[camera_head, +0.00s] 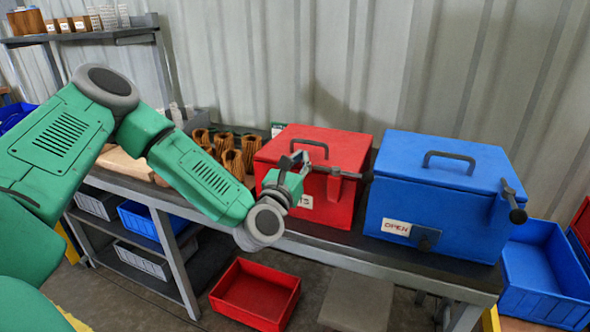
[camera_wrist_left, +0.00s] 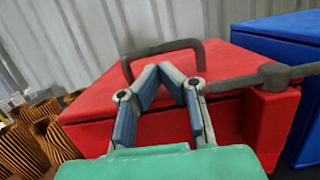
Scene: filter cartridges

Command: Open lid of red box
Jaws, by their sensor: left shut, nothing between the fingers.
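The red box (camera_head: 330,210) stands on the bench with its lid (camera_head: 348,150) down. A dark handle (camera_head: 312,141) sits on the lid; it also arches behind my fingers in the left wrist view (camera_wrist_left: 128,68). A grey lever (camera_head: 348,174) sticks out at the box's front right; in the left wrist view the lever (camera_wrist_left: 240,81) runs right from beside my fingers. My left gripper (camera_head: 298,158) is at the front of the lid, its fingertips together in front of the handle and empty. Whether the fingers touch the lid or handle is unclear. My right gripper is out of view.
A closed blue box (camera_head: 440,190) with a handle and lever stands right of the red box. Several brown pleated cartridges (camera_head: 230,160) stand to the left. A red bin (camera_head: 256,294) lies on the floor; a blue bin (camera_head: 540,270) is at right. A corrugated wall is behind.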

